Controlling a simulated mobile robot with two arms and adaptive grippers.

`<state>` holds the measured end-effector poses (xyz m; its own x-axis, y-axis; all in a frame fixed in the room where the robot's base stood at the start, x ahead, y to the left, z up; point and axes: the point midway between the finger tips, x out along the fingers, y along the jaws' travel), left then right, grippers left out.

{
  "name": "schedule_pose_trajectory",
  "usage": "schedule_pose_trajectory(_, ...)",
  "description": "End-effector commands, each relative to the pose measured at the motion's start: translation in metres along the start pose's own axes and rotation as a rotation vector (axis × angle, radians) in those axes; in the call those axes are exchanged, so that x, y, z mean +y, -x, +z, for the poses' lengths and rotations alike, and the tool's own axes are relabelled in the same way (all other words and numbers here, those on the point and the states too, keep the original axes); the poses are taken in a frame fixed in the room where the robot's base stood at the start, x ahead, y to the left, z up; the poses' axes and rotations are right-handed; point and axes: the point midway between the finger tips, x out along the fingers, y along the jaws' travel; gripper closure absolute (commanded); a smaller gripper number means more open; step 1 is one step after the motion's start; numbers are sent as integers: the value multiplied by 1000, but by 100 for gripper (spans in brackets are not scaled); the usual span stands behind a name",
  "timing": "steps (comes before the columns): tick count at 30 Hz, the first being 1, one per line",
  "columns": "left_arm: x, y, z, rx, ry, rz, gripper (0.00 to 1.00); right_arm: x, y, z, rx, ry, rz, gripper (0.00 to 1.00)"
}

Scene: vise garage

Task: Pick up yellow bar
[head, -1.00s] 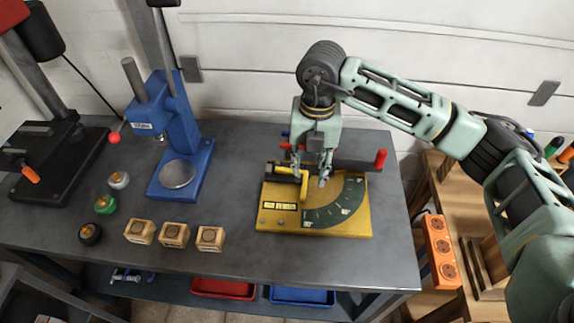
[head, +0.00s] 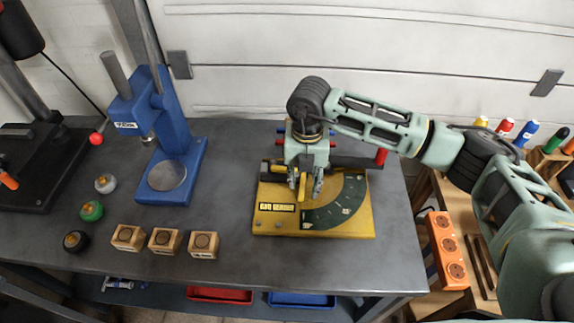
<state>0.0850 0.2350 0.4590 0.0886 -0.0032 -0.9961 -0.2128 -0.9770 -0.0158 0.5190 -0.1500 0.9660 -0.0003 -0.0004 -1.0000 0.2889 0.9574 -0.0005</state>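The yellow bar (head: 302,187) is in the head view at the bender with the yellow base (head: 275,222), near the middle of the bench. Its upper part is hidden by my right gripper. My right gripper (head: 305,189) points down over the bender, with one finger on each side of the bar. The fingers stand apart, and a gap shows between the bar and the right-hand finger. My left gripper is not in view.
A blue press (head: 172,150) stands left of the bender. Several wooden blocks (head: 165,240) and small round knobs (head: 91,211) lie at the front left. An orange power strip (head: 447,250) is on the wooden shelf at right.

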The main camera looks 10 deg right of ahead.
Motion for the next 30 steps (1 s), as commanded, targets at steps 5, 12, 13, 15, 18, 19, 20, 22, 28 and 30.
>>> schedule_pose_trajectory(5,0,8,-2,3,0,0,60,0,-17,0,0,0,0,66)
schedule_pose_trajectory(12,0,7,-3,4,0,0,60,0,-19,0,-2,0,1,66)
schedule_pose_trajectory(13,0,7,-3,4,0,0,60,0,-19,0,-1,0,1,69)
schedule_pose_trajectory(15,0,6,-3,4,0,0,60,0,-19,0,-1,0,1,75)
schedule_pose_trajectory(18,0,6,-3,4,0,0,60,0,-19,0,-1,0,1,84)
schedule_pose_trajectory(19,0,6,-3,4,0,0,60,0,-19,0,-1,0,1,87)
schedule_pose_trajectory(20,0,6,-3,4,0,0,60,0,-19,0,-1,0,1,89)
schedule_pose_trajectory(22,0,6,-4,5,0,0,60,0,-19,0,-1,0,1,95)
schedule_pose_trajectory(28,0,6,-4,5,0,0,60,0,-19,0,-1,0,1,100)
schedule_pose_trajectory(30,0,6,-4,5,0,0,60,0,-18,0,-1,0,1,100)
